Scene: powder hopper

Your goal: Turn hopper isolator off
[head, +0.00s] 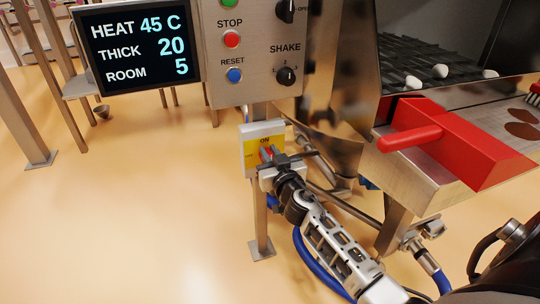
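The hopper isolator (249,158) is a pale grey box with a yellow face, on a metal post below the control panel. The word ON shows at the top of its face. Its red handle (265,152) shows only in part behind my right gripper (270,157). The fingertips are right at the handle, in front of the box. The frame does not show clearly whether they are closed on it. The handle's exact angle is mostly hidden. My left gripper is not in view.
The control panel (257,50) with buttons and knobs is just above the isolator, beside a dark display (135,45). The steel hopper and a red scoop-like block (455,140) on a metal tray stand to the right.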

